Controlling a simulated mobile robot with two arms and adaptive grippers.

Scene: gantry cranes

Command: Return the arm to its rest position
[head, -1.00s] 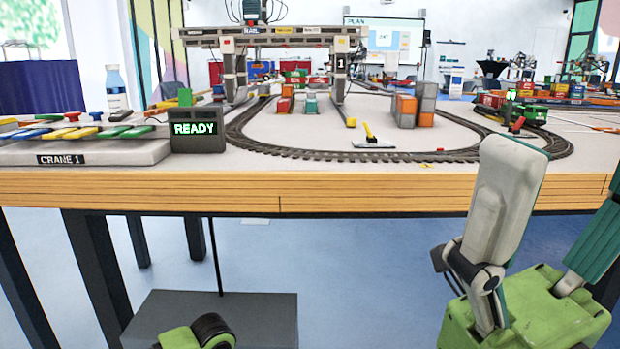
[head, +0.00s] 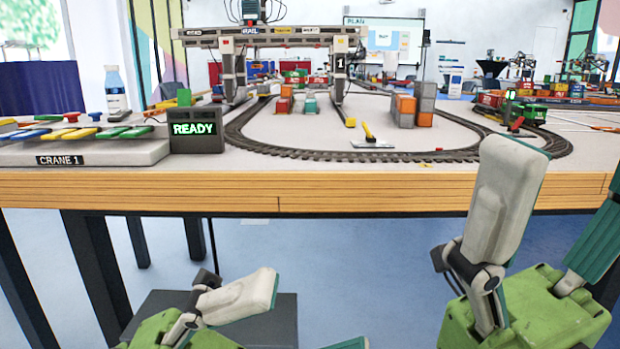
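My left gripper (head: 312,313) is low in the head view, in front of the table edge and below the tabletop. Its green body is partly cut off by the bottom edge. One pale finger points right, and a teal bit of the other shows apart from it, with nothing seen between them. My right gripper (head: 562,190) is at the lower right, its pale finger pointing up in front of the table edge. Its other, teal finger stands apart at the right edge of the picture. Nothing is seen between them. Both grippers are apart from the tabletop objects.
The table (head: 300,190) has a wooden front edge. On it are the CRANE 1 button panel (head: 100,153), a READY display (head: 197,131), a gantry crane (head: 275,36), an oval track (head: 350,156) and stacked containers (head: 404,110). A grey box (head: 275,325) sits below the table.

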